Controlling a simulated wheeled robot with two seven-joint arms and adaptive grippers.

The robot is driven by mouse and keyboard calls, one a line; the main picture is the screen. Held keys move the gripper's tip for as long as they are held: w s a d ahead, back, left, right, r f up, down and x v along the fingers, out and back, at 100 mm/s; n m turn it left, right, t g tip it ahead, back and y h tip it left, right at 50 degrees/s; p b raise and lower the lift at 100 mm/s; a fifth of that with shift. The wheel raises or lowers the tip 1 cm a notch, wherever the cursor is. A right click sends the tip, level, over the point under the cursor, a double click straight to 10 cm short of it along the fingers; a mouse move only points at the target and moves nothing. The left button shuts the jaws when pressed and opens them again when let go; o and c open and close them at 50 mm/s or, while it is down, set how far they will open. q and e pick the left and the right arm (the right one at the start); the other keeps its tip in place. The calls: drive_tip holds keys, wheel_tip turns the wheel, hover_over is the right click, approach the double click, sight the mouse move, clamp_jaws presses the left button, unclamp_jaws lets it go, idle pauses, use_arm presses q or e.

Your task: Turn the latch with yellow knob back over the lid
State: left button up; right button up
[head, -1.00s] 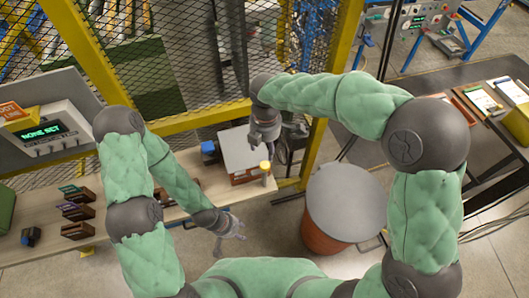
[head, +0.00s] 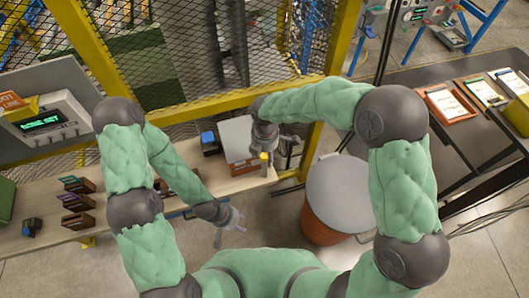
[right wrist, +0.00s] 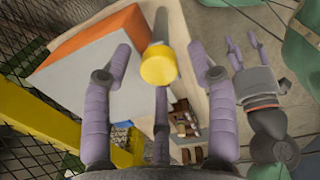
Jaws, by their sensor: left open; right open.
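A box with a grey lid (head: 238,135) and an orange-brown side stands at the right end of the bench. The lid looks closed, and the box also shows in the right wrist view (right wrist: 92,85). A yellow knob (right wrist: 158,66) on a grey stem stands beside the orange side; the latch bar itself is hard to make out. In the head view the knob (head: 264,156) is partly beside my right gripper (head: 282,152). My right gripper is open, its fingers spread around the knob's sides in its wrist view; contact is unclear. My left gripper (head: 232,225) is open and empty, in front of the bench.
A blue and black device (head: 209,142) stands left of the box. Several dark holders (head: 78,205) sit on the bench at left. A grey-topped round bin (head: 340,193) stands right of the bench. A yellow-framed mesh fence (head: 200,110) rises behind.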

drive_tip(key=c, duration=1.1)
drive_tip(key=shift+c, duration=0.2)
drive_tip(key=m+b, duration=0.1)
drive_tip(key=m, duration=0.3)
drive_tip(key=shift+f+m+b, duration=0.1)
drive_tip(key=shift+m+b, duration=0.2)
drive_tip(key=shift+m, duration=0.1)
drive_tip(key=m+b, duration=0.1)
drive_tip(key=m, duration=0.3)
drive_tip(key=shift+m, duration=0.3)
drive_tip(key=m+b, duration=0.1)
drive_tip(key=m, duration=0.3)
drive_tip(key=shift+m, duration=0.3)
drive_tip(key=shift+w+m+h+b, duration=0.1)
drive_tip(key=shift+m+h+b, duration=0.4)
drive_tip(key=shift+m, duration=1.5)
